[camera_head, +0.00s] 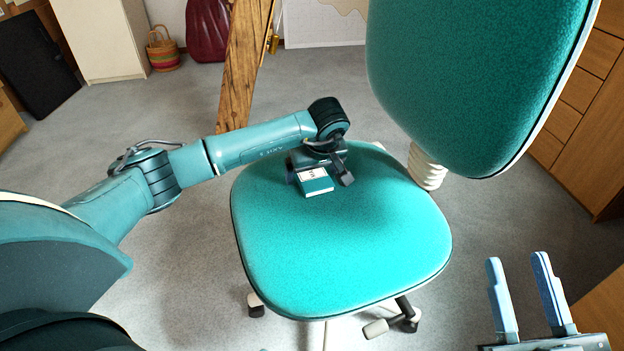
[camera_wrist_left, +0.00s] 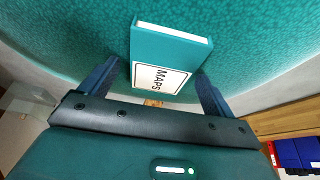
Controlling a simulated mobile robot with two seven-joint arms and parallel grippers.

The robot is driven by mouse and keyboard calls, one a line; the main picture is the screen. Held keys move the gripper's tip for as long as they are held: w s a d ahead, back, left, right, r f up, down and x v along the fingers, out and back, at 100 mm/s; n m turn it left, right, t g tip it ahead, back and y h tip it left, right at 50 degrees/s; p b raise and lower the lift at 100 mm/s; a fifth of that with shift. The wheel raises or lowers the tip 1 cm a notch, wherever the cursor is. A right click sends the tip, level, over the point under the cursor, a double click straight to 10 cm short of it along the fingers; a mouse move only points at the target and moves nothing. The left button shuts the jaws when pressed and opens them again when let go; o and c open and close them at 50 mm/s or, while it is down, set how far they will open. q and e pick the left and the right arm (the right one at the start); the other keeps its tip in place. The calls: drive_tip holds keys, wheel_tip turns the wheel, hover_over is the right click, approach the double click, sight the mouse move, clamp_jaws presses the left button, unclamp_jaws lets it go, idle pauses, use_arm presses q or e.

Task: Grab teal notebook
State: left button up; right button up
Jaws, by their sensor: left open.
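The teal notebook (camera_head: 317,186) lies on the teal seat of the office chair (camera_head: 340,250), towards its back edge. It has a white label, which reads "MAPS" on the notebook (camera_wrist_left: 168,60) in the left wrist view. My left gripper (camera_head: 322,180) is at the notebook, and its arm hides part of the notebook in the head view. In the left wrist view the left gripper (camera_wrist_left: 158,85) is open, with one finger on each side of the notebook's near end. Whether the fingers touch it I cannot tell. My right gripper (camera_head: 522,295) is open and empty at the lower right.
The chair's tall teal backrest (camera_head: 470,80) rises right of the left gripper. A slanted timber brace (camera_head: 243,65) stands behind the seat. Wooden drawers (camera_head: 580,90) line the right side. A striped basket (camera_head: 163,50) stands at the back left. Grey carpet (camera_head: 190,250) around the chair is clear.

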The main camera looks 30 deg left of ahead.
use_arm(q)
drive_tip(key=shift+c, duration=0.6)
drive_tip(key=c, duration=1)
drive_tip(key=shift+o, duration=0.2)
